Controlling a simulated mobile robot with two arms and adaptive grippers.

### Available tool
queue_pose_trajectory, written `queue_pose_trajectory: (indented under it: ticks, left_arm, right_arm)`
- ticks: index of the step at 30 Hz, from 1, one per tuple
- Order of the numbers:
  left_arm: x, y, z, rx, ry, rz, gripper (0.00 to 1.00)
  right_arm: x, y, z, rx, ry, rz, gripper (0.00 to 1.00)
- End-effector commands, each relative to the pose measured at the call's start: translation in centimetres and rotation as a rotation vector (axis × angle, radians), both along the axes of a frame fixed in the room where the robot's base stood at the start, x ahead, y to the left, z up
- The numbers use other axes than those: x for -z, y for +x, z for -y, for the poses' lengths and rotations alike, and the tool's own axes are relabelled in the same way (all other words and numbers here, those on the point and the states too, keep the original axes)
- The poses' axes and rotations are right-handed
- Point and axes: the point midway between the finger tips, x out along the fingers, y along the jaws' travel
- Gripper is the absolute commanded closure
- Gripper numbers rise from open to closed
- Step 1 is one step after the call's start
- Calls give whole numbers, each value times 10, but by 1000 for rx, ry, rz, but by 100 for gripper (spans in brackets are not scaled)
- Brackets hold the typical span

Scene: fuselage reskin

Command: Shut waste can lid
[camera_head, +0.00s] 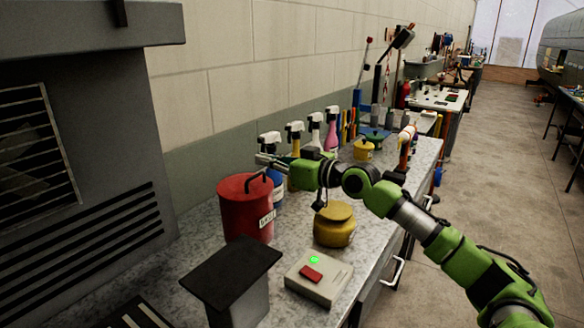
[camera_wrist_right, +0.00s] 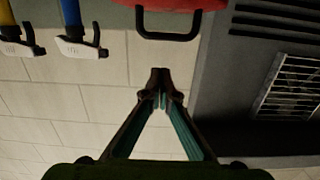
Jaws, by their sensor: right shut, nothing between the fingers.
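The red waste can (camera_head: 246,215) stands on the speckled bench top, with a white label on its side. Its red lid (camera_head: 238,187) with a black bar handle (camera_head: 256,178) lies flat over the can's top and looks shut. My right gripper (camera_head: 263,159) is just above and behind the lid's handle, apart from it as far as I can see. In the right wrist view the picture is upside down; the gripper (camera_wrist_right: 160,76) is shut and empty, with the black handle (camera_wrist_right: 168,37) and red lid (camera_wrist_right: 180,4) beyond it. My left gripper is out of view.
Spray bottles (camera_head: 294,140) stand behind the can near the wall. A grey vented cabinet (camera_head: 85,150) rises at left.

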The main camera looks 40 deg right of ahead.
Motion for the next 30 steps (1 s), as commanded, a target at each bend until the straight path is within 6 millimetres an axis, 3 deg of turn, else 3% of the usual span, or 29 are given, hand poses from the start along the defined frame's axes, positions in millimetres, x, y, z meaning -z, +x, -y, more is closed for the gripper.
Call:
queue_pose_trajectory:
  ticks: [1,15,30]
  left_arm:
    - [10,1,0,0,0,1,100]
    - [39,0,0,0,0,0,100]
    - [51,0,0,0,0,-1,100]
  right_arm:
    - [9,-9,1,-2,-5,-4,100]
    - [14,-57,17,-3,-2,-1,100]
    - [12,-78,25,-2,0,4,100]
